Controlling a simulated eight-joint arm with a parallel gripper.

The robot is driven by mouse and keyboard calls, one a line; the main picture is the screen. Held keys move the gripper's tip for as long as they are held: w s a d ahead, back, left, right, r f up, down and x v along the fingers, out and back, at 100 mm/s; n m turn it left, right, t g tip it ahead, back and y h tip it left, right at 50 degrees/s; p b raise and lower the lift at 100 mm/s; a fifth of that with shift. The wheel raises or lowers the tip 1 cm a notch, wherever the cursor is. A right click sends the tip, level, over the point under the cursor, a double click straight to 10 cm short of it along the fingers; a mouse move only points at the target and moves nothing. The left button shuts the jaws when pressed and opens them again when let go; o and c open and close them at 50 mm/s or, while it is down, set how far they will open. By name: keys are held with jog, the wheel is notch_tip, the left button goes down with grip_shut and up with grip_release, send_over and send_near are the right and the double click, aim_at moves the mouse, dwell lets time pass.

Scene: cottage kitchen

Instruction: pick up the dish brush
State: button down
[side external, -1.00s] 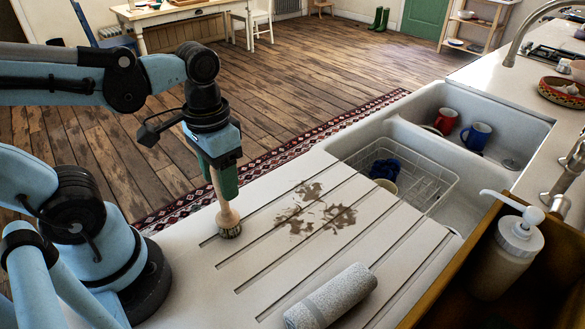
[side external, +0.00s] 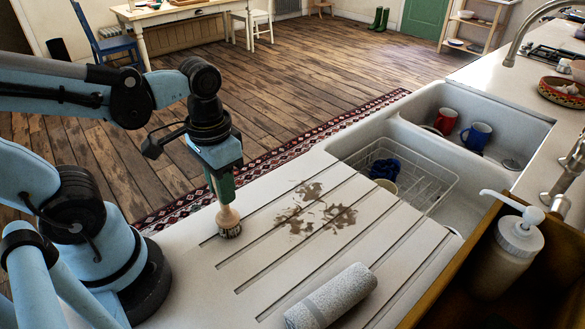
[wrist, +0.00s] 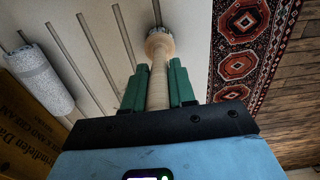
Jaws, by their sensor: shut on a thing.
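The dish brush (side external: 229,216) has a pale wooden handle and a round head with dark bristles. It stands nearly upright, head down, on the grooved white drainboard (side external: 330,245). My gripper (side external: 222,190) has green fingers and points down around the handle, just above the head. In the wrist view, the brush handle (wrist: 158,88) runs between the two green fingers of my gripper (wrist: 158,70). The fingers are shut on the handle. The head shows beyond the fingertips. The upper handle is partly hidden by the fingers. I see no clear gap under the bristles.
A rolled grey towel (side external: 330,296) lies at the front of the drainboard. Brown stains (side external: 318,208) mark its middle. A wire rack (side external: 430,185) and red (side external: 446,121) and blue (side external: 476,136) mugs sit in the sinks. A soap bottle (side external: 510,255) stands at right in a wooden crate.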

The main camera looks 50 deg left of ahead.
jog(key=shift+r, duration=0.1)
dwell(0.3)
jog(key=shift+r, duration=0.7)
jog(key=r, duration=0.2)
jog(key=shift+s+d+r, duration=0.15)
jog(key=shift+d+r, duration=0.05)
jog(key=shift+r, duration=0.2)
jog(key=s+d+r, duration=0.6)
jog(key=d, duration=0.3)
jog(key=shift+d+r, duration=0.2)
jog(key=shift+r, duration=0.1)
